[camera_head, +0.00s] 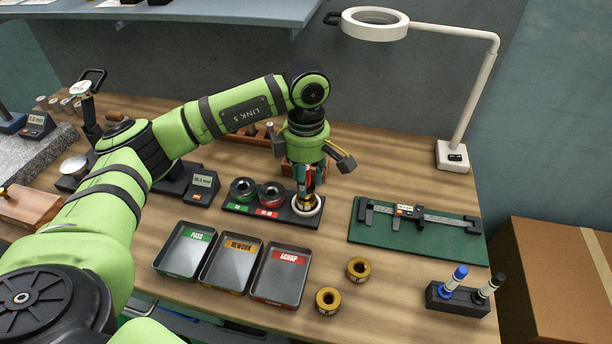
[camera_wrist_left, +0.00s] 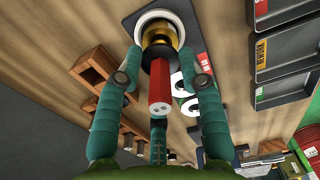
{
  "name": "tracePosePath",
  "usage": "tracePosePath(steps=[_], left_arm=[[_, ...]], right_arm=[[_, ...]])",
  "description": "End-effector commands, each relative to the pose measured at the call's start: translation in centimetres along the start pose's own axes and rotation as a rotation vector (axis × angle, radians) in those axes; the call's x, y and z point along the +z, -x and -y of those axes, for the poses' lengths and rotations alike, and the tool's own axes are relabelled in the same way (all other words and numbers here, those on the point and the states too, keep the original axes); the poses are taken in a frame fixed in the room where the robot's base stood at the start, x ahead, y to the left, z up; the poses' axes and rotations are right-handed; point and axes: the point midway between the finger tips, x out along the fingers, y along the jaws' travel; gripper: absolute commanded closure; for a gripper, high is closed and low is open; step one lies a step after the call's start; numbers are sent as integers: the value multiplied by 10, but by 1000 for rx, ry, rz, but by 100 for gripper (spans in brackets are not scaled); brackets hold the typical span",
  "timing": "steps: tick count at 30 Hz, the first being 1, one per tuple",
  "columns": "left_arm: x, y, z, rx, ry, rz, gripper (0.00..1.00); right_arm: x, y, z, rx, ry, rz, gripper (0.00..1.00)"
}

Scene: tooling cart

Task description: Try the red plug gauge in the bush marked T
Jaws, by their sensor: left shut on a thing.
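The red plug gauge (camera_wrist_left: 158,88) is between the fingers of my left gripper (camera_wrist_left: 160,82), which is shut on it. Its red handle points back toward the wrist camera, and its dark collar lies over a brass bush (camera_wrist_left: 158,38). That bush (camera_head: 307,203) sits in a white ring (camera_head: 318,211) at the right end of a black stand. My left gripper (camera_head: 304,186) points down, right above this ring. How deep the gauge's end sits in the bush is hidden. Two more brass bushes, a farther one (camera_head: 358,268) and a nearer one (camera_head: 327,300), lie on the table. No T mark is readable.
The black stand (camera_head: 234,209) also holds two dark round pieces. Trays marked PASS (camera_head: 185,250), REWORK (camera_head: 230,263) and SCRAP (camera_head: 281,274) lie in front. A caliper (camera_head: 420,216) lies on a green mat (camera_head: 365,236) at right. A pen holder (camera_head: 457,299) stands near the right edge.

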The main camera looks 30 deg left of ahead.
Motion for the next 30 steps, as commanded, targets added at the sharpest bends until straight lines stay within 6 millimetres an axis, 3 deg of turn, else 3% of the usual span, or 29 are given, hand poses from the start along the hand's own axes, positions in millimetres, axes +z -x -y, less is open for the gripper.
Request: tracePosePath(steps=[30], left_arm=[[0,-8,0,0,0,1,100]], right_arm=[[0,-7,1,-1,0,0,60]])
